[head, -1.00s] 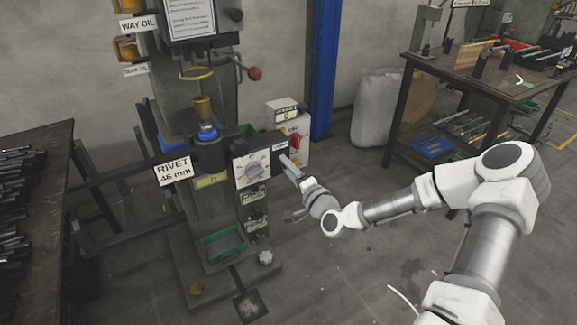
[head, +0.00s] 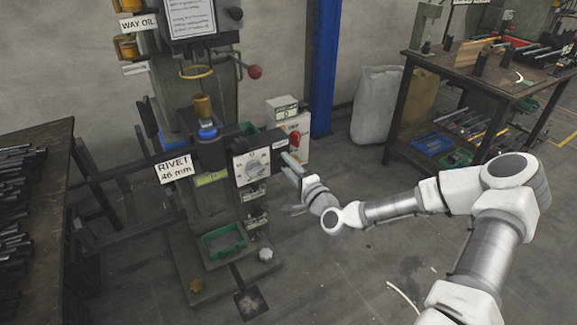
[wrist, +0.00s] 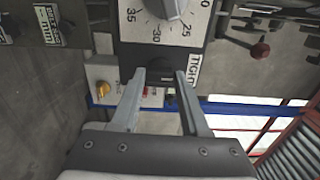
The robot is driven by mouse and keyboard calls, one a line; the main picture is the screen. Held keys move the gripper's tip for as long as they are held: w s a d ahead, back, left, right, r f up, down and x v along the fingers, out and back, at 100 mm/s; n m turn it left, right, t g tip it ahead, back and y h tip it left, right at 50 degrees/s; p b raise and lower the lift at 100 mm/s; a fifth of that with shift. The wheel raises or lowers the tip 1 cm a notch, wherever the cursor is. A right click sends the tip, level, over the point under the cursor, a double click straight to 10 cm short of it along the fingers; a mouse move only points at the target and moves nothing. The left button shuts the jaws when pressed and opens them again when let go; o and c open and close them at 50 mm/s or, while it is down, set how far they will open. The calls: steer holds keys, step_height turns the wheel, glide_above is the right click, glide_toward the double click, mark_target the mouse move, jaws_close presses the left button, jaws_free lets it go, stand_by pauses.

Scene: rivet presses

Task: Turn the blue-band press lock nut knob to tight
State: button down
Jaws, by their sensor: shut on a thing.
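The blue-band press (head: 207,134) stands left of centre in the head view, with a dial box on its front right. In the wrist view a small dark lock nut knob (wrist: 166,78) sits on the box side, beside a white label (wrist: 192,70) that seems to read TIGHT. My gripper (wrist: 163,77) has one finger on each side of the knob and is shut on it. In the head view my gripper (head: 287,160) is at the right side of the box and hides the knob. The knob's turn angle cannot be read.
The white dial (head: 253,168) faces front, close to my gripper. A grey box (head: 284,108) with a red switch (head: 295,140) stands behind. A blue post (head: 323,70) rises behind that.

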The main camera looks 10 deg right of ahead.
steer(key=shift+c, duration=2)
jaws_free()
steer(key=p+v, duration=0.2)
steer(key=v, duration=1.5)
steer(key=shift+s+p, duration=0.2)
steer(key=shift+p, duration=0.1)
